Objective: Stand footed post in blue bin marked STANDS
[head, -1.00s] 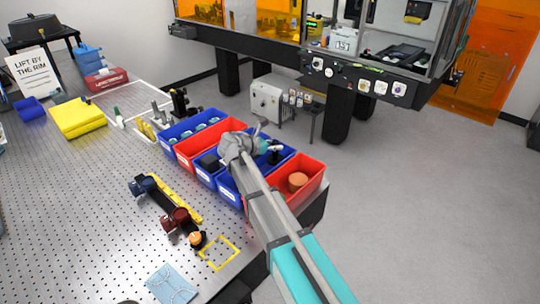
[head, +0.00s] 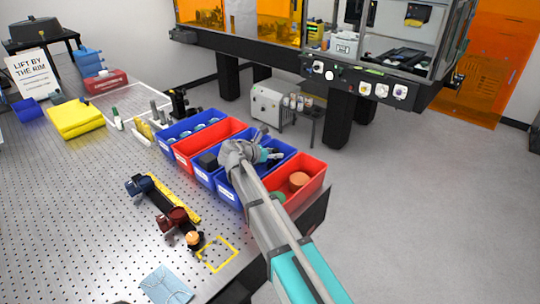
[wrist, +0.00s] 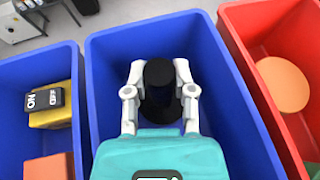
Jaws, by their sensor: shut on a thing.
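The black footed post (wrist: 160,72) is between my gripper's fingers in the wrist view, with its wide dark foot below. My gripper (wrist: 161,92) is shut on it, a finger on each side. Both are over or inside a blue bin (wrist: 103,60), the middle one in the wrist view. I cannot tell whether the foot touches the bin floor. In the head view my gripper (head: 266,156) reaches into this blue bin (head: 289,153), and my arm hides much of it. The bin's label is not readable.
A red bin (head: 318,184) with an orange round piece (head: 299,180) adjoins on the right. On the left another blue bin (wrist: 14,75) holds a yellow block (wrist: 52,103) with a black marked piece. Mounts and a yellow rail (head: 178,202) lie on the perforated table.

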